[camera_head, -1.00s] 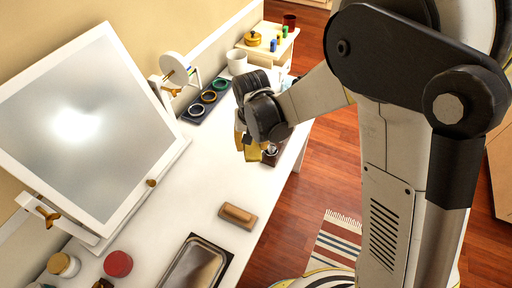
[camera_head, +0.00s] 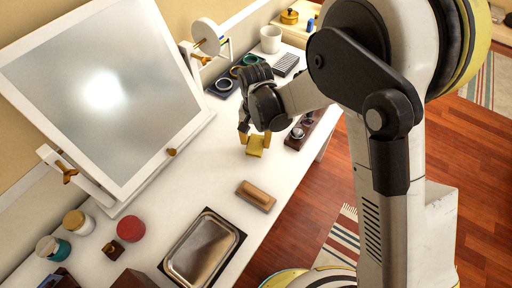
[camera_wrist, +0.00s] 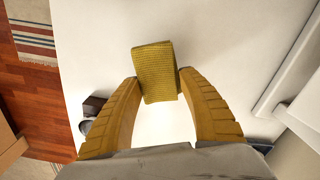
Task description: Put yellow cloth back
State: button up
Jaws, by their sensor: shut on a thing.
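My gripper (camera_head: 255,137) is over the white tabletop, with its yellow fingers pointing down. It is shut on the yellow cloth (camera_head: 255,146). In the wrist view the cloth (camera_wrist: 157,72) is a small ribbed rectangle between the two fingertips (camera_wrist: 158,78), and the fingers touch its sides. In the head view the cloth is low over the table, and I cannot tell whether it touches the surface.
A wooden brush-like block (camera_head: 256,195) and a metal tray (camera_head: 203,250) lie nearer. A dark case with watches (camera_head: 303,131) lies right of the gripper. A large mirror (camera_head: 105,85) stands left. The tabletop between mirror and block is clear.

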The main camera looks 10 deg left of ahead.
aim_at(256, 146)
notch_tip(256, 146, down, 4)
jog(key=shift+r+b, duration=0.15)
jog(key=shift+b, duration=0.65)
jog(key=shift+r, duration=0.1)
jog(key=shift+c, duration=0.5)
jog(key=o, duration=1.1)
notch_tip(256, 146, up, 12)
jog(key=p, duration=0.5)
jog(key=shift+r, duration=0.1)
